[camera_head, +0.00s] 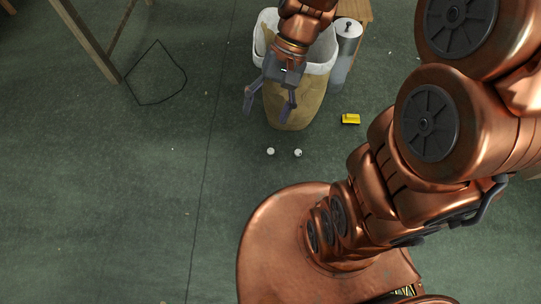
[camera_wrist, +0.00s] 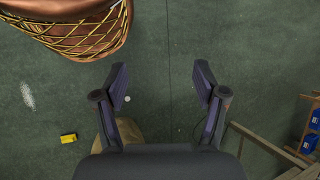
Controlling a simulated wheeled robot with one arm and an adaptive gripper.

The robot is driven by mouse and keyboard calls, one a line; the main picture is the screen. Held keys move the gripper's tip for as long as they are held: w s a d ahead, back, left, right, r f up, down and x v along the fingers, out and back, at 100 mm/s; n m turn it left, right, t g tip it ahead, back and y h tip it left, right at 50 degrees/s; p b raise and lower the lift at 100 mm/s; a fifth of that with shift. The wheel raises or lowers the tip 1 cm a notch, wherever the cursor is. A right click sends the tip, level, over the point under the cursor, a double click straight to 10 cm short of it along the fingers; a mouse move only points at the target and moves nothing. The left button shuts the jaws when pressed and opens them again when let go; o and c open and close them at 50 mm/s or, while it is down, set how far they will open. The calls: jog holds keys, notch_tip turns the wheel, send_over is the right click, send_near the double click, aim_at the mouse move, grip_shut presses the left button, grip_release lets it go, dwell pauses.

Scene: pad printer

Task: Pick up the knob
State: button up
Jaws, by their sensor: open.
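Two small, round, whitish pieces lie on the green floor in the head view, a left one (camera_head: 270,151) and a right one (camera_head: 298,152) with a dark spot. Either may be the knob; they are too small to tell. One small white round piece (camera_wrist: 127,99) shows in the wrist view, just inside the left finger. The other is not visible there. My gripper (camera_head: 268,104) is open and empty, pointing down above the floor beside the bin. Its two spread fingers also show in the wrist view (camera_wrist: 161,76), apart from the white piece.
A brown bin with a white liner (camera_head: 325,67) stands close to my gripper. A grey cylinder (camera_head: 346,45) stands behind it. A small yellow object (camera_head: 350,119) lies on the floor at right. A wooden frame (camera_head: 93,42) and black cable loop (camera_head: 181,77) are at left. Left floor is mostly clear.

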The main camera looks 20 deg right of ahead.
jog(key=w+a+f+m+y+b, duration=0.25)
jog(key=w+f+b, duration=0.35)
jog(key=f, duration=0.4)
jog(key=m+t+y+b, duration=0.65)
jog(key=m+b, duration=0.65)
jog(key=b, duration=0.8)
send_over(271, 151)
jog(key=s+a, duration=0.1)
jog(key=a, duration=0.2)
notch_tip(271, 151, down, 50)
jog(key=d+f+m+t+b, duration=0.1)
jog(key=d+f+b, duration=0.1)
jog(key=f, duration=0.5)
jog(key=s+d+f+m+t+h+b, duration=0.1)
jog(key=d+f, duration=0.3)
jog(key=f, duration=0.4)
jog(key=s+d+f+m+t+h+b, duration=0.1)
jog(key=d+f+m+t+b, duration=0.1)
jog(key=f, duration=0.5)
jog(key=shift+s+d+f+m+b, duration=0.2)
jog(key=shift+d+f+m+b, duration=0.1)
jog(key=shift+d+m+b, duration=0.4)
jog(key=shift+a+f, duration=0.2)
jog(key=shift+a, duration=0.05)
jog(key=b+x, duration=0.3)
jog(key=x, duration=0.3)
jog(key=shift+w+a+f, duration=0.15)
jog(key=shift+f, duration=0.1)
jog(key=shift+w+a, duration=0.2)
jog(key=shift+a, duration=0.15)
